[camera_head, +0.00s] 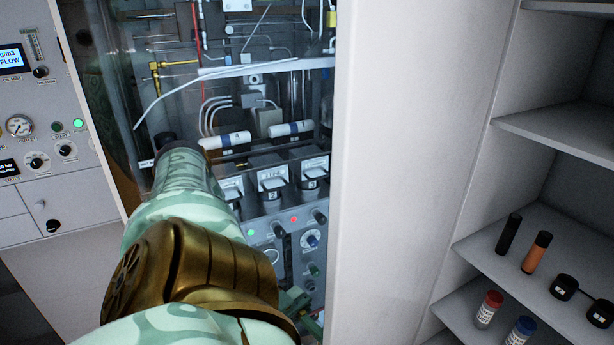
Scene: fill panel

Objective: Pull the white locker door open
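A tall white panel (405,150) stands upright right of centre, between the equipment bay and the open shelves. I cannot tell whether it is the white locker door or the locker's side wall. No handle shows on it. One of my arms, pale green with a bronze joint, rises from the lower left in front of the equipment bay. Its far part looks dimmer, near the clear pane. No gripper fingers can be made out, so neither gripper's hold shows.
White shelves (555,130) at the right hold black and orange cylinders (537,252), a red-capped bottle (489,309) and a blue-capped bottle (520,332). A clear-fronted bay (270,125) holds tubes and valves. A gauge panel (45,130) stands at the left.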

